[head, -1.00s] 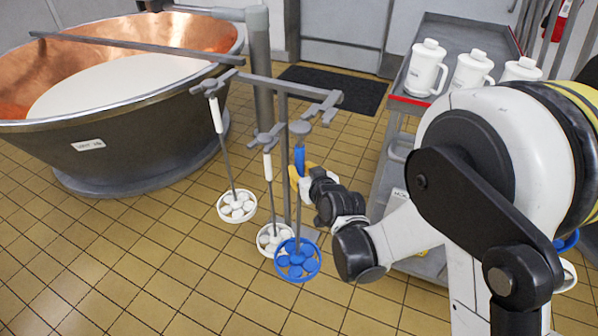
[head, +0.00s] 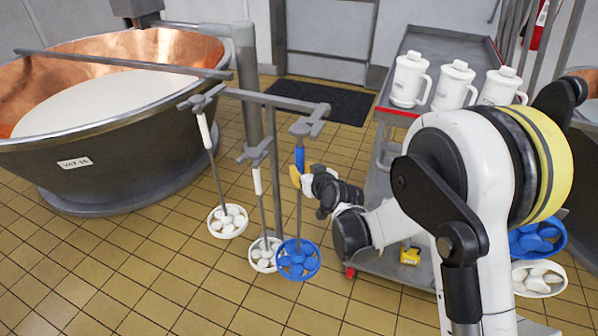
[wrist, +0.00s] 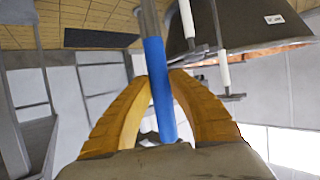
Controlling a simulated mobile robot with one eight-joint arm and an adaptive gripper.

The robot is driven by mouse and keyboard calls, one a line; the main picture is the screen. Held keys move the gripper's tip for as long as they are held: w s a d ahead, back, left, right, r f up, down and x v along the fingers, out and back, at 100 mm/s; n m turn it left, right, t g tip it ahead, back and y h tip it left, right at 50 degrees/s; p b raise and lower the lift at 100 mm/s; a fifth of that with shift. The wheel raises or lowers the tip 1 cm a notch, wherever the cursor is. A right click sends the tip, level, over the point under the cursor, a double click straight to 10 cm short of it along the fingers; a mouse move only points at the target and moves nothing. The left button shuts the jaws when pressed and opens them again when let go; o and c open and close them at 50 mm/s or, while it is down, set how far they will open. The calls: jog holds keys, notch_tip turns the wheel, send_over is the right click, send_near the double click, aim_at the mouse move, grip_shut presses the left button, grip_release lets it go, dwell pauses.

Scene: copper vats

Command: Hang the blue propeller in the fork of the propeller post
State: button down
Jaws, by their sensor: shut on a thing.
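The blue propeller (head: 298,262) hangs upright, its blue paddled disc low above the floor and its blue handle (head: 300,158) high up. My gripper (head: 296,176) has its yellow fingers around the handle; the wrist view shows them closed on the blue handle (wrist: 158,90). The propeller post (head: 279,170) stands just behind, with a crossbar and grey forks. The propeller's top end overlaps the right fork (head: 314,124) in the head view; I cannot tell whether it rests in it. White propellers hang at the left fork (head: 228,221) and middle fork (head: 263,254).
A copper vat (head: 110,150) stands at the left. A grey trolley (head: 400,118) with white jugs (head: 453,84) stands behind my arm. Another blue propeller (head: 537,238) and a white one (head: 538,279) show at the right. The tiled floor in front is clear.

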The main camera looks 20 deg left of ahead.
jog(key=shift+s+r, duration=0.1)
jog(key=shift+s+r, duration=0.2)
jog(key=shift+s, duration=0.4)
dwell(0.4)
